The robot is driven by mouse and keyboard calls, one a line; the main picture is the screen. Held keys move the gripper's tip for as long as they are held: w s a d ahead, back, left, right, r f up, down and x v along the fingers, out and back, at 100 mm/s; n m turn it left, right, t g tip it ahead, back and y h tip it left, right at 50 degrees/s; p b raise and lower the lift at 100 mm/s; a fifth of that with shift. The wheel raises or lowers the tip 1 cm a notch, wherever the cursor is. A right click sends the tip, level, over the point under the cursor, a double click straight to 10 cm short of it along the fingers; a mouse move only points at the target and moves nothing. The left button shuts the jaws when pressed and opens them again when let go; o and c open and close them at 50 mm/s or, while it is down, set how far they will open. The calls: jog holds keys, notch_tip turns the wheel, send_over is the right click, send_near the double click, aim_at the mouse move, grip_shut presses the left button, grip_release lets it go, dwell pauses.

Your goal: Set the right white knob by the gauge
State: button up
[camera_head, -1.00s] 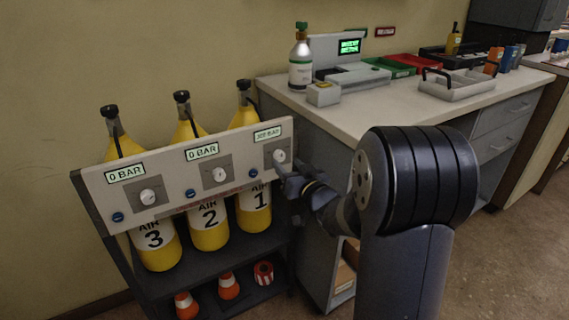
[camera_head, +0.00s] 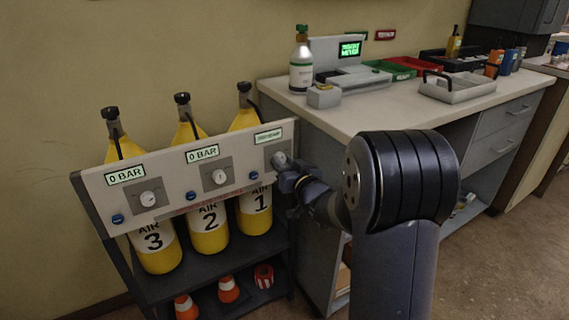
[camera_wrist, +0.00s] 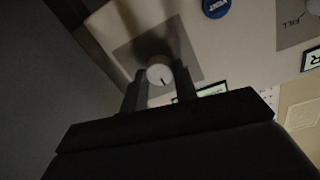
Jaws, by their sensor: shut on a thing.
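The right white knob (camera_wrist: 159,75) sits on a grey square plate at the right end of the panel (camera_head: 236,189); it also shows in the head view (camera_head: 279,159). In the wrist view it has a dark pointer mark and lies between the two fingers. My gripper (camera_head: 290,168) is shut on this knob. The right gauge display (camera_head: 268,135) above it is lit green, but its digits are too blurred to read. The middle and left displays (camera_head: 125,175) read 0 BAR.
Two other white knobs (camera_head: 220,177) and blue buttons (camera_head: 190,194) are on the panel. Yellow air cylinders (camera_head: 157,258) stand behind it. A desk (camera_head: 400,110) stands close on the right, with a grey tray (camera_head: 458,88) and a bottle (camera_head: 302,70).

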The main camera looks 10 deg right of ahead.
jog(key=shift+c, duration=1.3)
jog(key=n+b, duration=0.5)
jog(key=n, duration=0.1)
jog(key=n+b, duration=0.2)
jog(key=b, duration=0.1)
jog(key=shift+f+n+b, duration=0.25)
jog(key=shift+n+b, duration=0.1)
jog(key=shift+n, duration=0.05)
jog(key=shift+r+n+y+b, duration=0.1)
jog(key=shift+n+y+b, duration=0.2)
jog(key=shift+n+b, duration=1.1)
jog(key=shift+n+p, duration=0.3)
jog(key=shift+n, duration=0.1)
jog(key=o, duration=1)
